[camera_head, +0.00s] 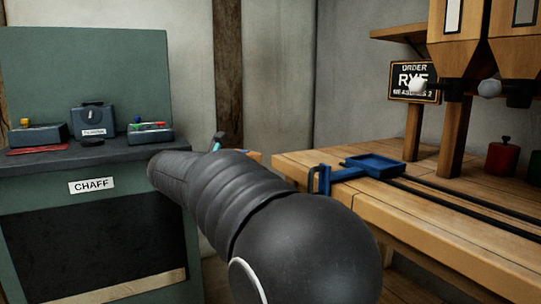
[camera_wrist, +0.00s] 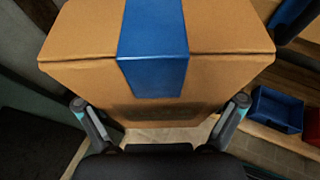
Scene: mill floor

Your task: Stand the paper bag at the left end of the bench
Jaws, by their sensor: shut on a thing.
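The paper bag (camera_wrist: 85,35) is brown with a blue band down its middle and fills the upper part of the wrist view. My gripper (camera_wrist: 160,103) is shut on it, with one finger at each side of the bag. In the head view my arm hides most of the gripper and bag; only a small brown patch of it (camera_head: 254,156) shows beside the arm. The wooden bench (camera_head: 430,210) stands at the right in the head view. The bag appears off the bench's left end; whether it touches anything is hidden.
A blue carriage (camera_head: 374,165) sits on dark rails along the bench near its left end. Hoppers (camera_head: 462,55), an order sign (camera_head: 413,82) and a red canister (camera_head: 502,158) are farther back. A green chaff cabinet (camera_head: 90,193) with small devices on top stands left.

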